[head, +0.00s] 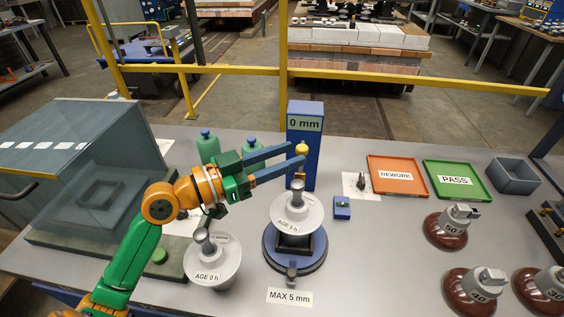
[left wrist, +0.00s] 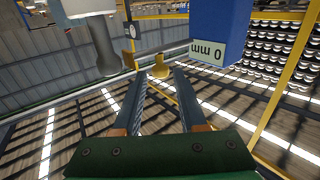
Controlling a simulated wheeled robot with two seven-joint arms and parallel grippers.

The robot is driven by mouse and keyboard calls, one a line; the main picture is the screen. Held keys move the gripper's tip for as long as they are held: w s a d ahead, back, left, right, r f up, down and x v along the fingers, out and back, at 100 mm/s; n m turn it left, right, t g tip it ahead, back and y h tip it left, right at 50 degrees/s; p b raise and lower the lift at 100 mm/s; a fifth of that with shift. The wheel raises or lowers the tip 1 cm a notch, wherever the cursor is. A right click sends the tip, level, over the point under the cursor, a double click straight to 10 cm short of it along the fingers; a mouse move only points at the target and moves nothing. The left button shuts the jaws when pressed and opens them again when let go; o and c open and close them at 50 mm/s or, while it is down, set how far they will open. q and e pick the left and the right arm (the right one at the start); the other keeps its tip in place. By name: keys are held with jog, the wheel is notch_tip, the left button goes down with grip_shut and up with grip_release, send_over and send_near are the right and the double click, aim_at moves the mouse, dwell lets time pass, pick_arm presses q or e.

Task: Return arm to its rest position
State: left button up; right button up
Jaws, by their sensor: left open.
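My left gripper (head: 297,154) is open at the blue gauge column marked 0 mm (head: 305,168). Below, a grey insulator labelled AGE 5 h (head: 292,226) sits on the round blue base (head: 284,262). My right gripper is not in view.
A grey insulator labelled AGE 0 h (head: 208,275) stands left of the base. A glass-walled box (head: 75,170) and green bottles (head: 207,146) are near my arm. An orange REWORK tray (head: 396,190), a green PASS tray (head: 455,195) and brown-based insulators (head: 448,240) are at right.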

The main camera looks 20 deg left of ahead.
pick_arm(q)
jog(key=b+v, duration=0.1)
jog(key=v, duration=0.2)
jog(key=shift+s+a, duration=0.1)
jog(key=shift+s, duration=0.15)
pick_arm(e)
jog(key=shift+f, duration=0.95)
pick_arm(q)
jog(key=shift+r, duration=0.1)
